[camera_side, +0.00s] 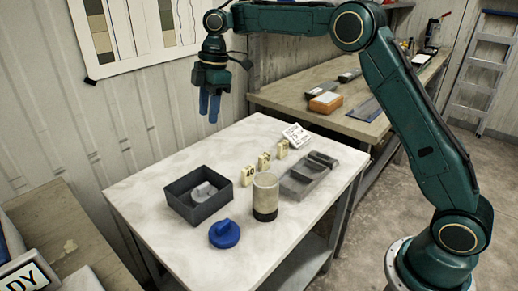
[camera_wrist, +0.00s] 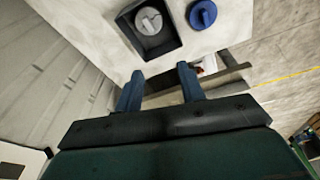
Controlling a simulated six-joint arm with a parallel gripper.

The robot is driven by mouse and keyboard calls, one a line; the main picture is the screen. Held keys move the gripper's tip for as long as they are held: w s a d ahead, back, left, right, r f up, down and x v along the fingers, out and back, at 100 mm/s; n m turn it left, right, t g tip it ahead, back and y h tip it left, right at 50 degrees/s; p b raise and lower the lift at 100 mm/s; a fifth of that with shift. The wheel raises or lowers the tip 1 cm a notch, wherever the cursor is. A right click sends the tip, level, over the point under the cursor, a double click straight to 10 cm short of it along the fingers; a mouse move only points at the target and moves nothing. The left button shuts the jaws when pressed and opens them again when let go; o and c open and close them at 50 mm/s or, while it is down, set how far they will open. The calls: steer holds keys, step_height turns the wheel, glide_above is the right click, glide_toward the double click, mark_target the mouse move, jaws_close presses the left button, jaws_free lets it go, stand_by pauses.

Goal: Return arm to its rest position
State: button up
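My gripper (camera_side: 209,108) hangs with its blue fingers pointing down, high above the far left part of the white table (camera_side: 150,190). In the wrist view my gripper (camera_wrist: 158,84) is open, with a clear gap and nothing between its fingers. A dark grey open box (camera_side: 180,205) stands on the table with a grey knobbed cap (camera_side: 204,191) inside. A blue knobbed cap (camera_side: 224,234) lies in front of it. Both caps show in the wrist view, the grey one (camera_wrist: 149,21) in the box and the blue one (camera_wrist: 202,14) beside it.
A pale cylinder with a dark base (camera_side: 265,196) stands upright near several number markers (camera_side: 264,162). A grey trough-like block (camera_side: 304,178) and a white card (camera_side: 297,135) are to the right. A workbench (camera_side: 290,95) stands behind. The air around my gripper looks clear.

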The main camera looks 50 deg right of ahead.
steer(key=s+r+m+t, duration=0.1)
steer(key=s+r+m, duration=0.2)
steer(key=s, duration=0.3)
steer(key=s+d+r+m+t, duration=0.1)
steer(key=s+r+m, duration=0.1)
steer(key=s+r, duration=0.35)
steer(key=s+r+m+t, duration=0.1)
steer(key=s+m, duration=0.2)
steer(key=s, duration=0.4)
steer(key=s+d+f+m+t+h, duration=0.1)
steer(key=s+d+f+m, duration=0.1)
steer(key=s, duration=0.8)
steer(key=s+d+f+m+h, duration=0.1)
steer(key=s+d+f+m, duration=0.2)
steer(key=s, duration=0.7)
steer(key=shift+f+m+t, duration=0.4)
steer(key=shift+f+m, duration=0.55)
steer(key=shift+m, duration=0.15)
